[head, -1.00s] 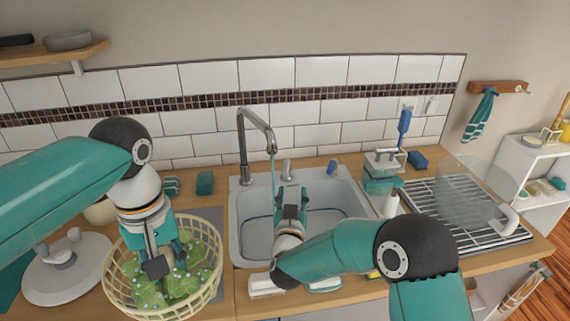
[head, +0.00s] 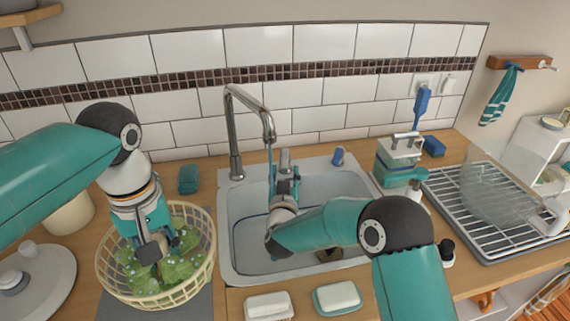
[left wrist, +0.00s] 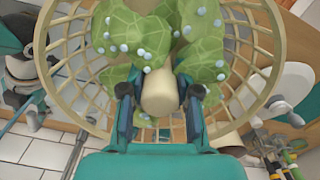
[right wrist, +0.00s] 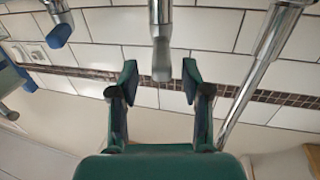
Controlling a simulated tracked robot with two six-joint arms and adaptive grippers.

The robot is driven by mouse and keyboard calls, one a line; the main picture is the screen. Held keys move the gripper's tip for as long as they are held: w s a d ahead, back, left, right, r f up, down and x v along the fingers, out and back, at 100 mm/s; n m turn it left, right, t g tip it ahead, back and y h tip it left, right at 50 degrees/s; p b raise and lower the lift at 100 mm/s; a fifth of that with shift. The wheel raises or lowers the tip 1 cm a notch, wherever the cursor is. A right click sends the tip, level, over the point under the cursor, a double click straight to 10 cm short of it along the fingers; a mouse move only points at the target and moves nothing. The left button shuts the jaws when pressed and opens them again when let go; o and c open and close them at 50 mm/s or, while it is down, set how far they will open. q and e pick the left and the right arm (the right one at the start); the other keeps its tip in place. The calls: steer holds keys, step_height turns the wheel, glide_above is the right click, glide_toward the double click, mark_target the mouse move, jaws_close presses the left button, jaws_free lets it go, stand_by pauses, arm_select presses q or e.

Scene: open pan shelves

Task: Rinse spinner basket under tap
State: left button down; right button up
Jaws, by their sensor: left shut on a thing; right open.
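The cream spinner basket (head: 111,277) stands on the counter left of the sink (head: 232,258), with wet green leaves (head: 182,268) in it. My left gripper (left wrist: 160,92) reaches into it from above and is shut on a pale rounded post (left wrist: 159,95) in the middle of the basket, among the leaves. My right gripper (head: 285,180) is open over the back of the sink. A metal lever (right wrist: 160,62) shows just beyond its fingers, in line with their gap.
A white lid (head: 45,285) lies at the left. Two soap-like blocks (head: 268,306) (head: 337,297) lie at the counter's front. At the right are a dispenser (head: 398,155) and a drying rack (head: 462,215) with a clear bowl (head: 510,185).

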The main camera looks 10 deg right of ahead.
mark_target(285, 162)
steer(key=shift+p+x, duration=0.35)
steer(key=shift+x, duration=1.45)
steer(key=shift+a+f, duration=0.1)
steer(key=shift+a, duration=0.05)
jaws_close()
